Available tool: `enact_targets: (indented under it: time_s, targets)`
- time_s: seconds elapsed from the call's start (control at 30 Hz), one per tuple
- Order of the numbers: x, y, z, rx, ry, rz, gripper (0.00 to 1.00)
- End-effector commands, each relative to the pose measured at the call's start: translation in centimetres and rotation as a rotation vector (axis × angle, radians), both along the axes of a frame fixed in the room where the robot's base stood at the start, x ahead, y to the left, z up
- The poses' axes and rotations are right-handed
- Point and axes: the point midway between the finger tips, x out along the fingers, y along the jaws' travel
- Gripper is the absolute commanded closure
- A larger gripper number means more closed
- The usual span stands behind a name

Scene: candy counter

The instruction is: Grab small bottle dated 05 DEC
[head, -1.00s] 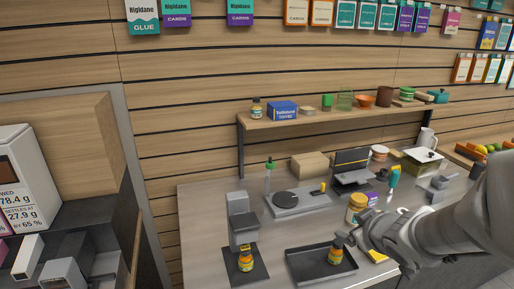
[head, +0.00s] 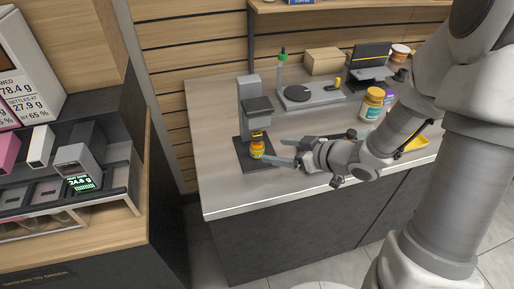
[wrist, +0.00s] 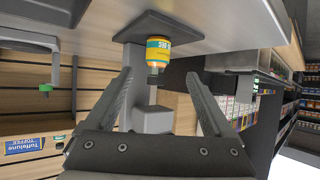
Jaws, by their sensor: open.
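A small bottle (head: 257,150) with an orange body and yellow-green label stands upright on the dark base plate (head: 248,163) of a grey dispenser-like device (head: 250,110). My gripper (head: 275,151) reaches in from the right with its fingers apart, beside the bottle and pointing at it. In the wrist view, which is upside down, the same bottle (wrist: 158,50) lies ahead, between the lines of the two open fingers (wrist: 158,76) and beyond their tips. Nothing is between the fingers. Its label is partly visible, but no date is readable.
A larger yellow-lidded jar (head: 372,104) stands behind my arm at the right. A grey scale-like device (head: 307,95) and a green-topped post (head: 282,68) are farther back. The counter's front left (head: 225,195) is clear. My arm covers much of the right side.

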Motion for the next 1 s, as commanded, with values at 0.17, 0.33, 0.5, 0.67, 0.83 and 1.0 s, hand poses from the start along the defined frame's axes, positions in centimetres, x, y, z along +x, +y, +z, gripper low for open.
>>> enact_targets:
  time_s: [0.17, 0.33, 0.5, 0.67, 0.83, 1.0]
  targets:
    - [1.8, 2.1, -1.7, -0.001, 0.001, 0.002, 0.14]
    - [2.5, 2.9, -2.1, -0.001, 0.000, 0.000, 0.14]
    - [3.7, 4.0, -3.2, -0.001, 0.001, 0.002, 0.14]
    - [5.1, 5.5, -4.3, -0.001, 0.000, 0.000, 0.14]
    - [5.7, 6.0, -4.6, -0.002, -0.001, -0.001, 0.14]
    - [5.7, 6.0, -4.6, -0.002, 0.000, -0.003, 0.14]
